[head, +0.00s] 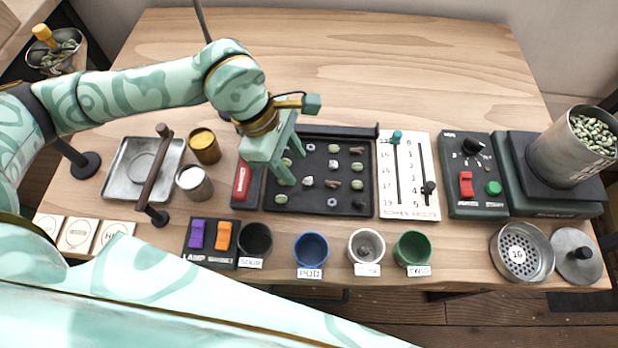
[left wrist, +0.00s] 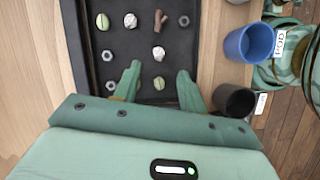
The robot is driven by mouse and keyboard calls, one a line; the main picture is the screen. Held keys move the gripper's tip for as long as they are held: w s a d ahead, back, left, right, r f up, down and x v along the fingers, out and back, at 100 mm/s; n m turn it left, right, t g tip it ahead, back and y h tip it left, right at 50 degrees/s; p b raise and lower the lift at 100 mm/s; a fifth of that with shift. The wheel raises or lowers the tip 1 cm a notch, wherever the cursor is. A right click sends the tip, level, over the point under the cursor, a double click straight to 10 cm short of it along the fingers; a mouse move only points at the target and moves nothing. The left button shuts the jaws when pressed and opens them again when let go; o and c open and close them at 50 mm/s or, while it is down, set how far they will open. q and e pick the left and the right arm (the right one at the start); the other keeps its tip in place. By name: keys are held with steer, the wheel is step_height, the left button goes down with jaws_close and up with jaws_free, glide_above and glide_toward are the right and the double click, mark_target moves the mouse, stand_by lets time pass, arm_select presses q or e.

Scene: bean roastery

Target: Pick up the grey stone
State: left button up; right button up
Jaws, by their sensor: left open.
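Pale grey stones lie on the black sorting tray (head: 300,211); in the head view one stone (head: 308,181) is near the tray's middle and another stone (head: 333,165) is farther back. In the left wrist view one stone (left wrist: 158,53) lies just beyond my fingertips and another stone (left wrist: 130,20) lies farther off. My left gripper (head: 292,168) is open above the tray's left part. Its two fingers (left wrist: 158,73) stand apart, with a green bean (left wrist: 159,83) seen between them and no stone held. My right gripper is not in view.
In front stand a black cup (head: 256,241), blue cup (head: 311,251), white cup (head: 367,247) and green cup (head: 412,250). A slider panel (head: 410,204) stands right of the tray. The table's back is clear.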

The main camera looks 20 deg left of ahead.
mark_target(307, 179)
arm_select(q)
steer(key=b+x, duration=0.2)
steer(key=x, duration=0.3)
steer(key=shift+w+d, duration=0.1)
steer(key=shift+w, duration=0.1)
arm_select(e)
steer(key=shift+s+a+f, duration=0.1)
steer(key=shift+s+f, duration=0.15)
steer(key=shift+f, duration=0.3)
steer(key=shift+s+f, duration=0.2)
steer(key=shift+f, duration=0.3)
arm_select(q)
steer(key=shift+r, duration=0.1)
jaws_close()
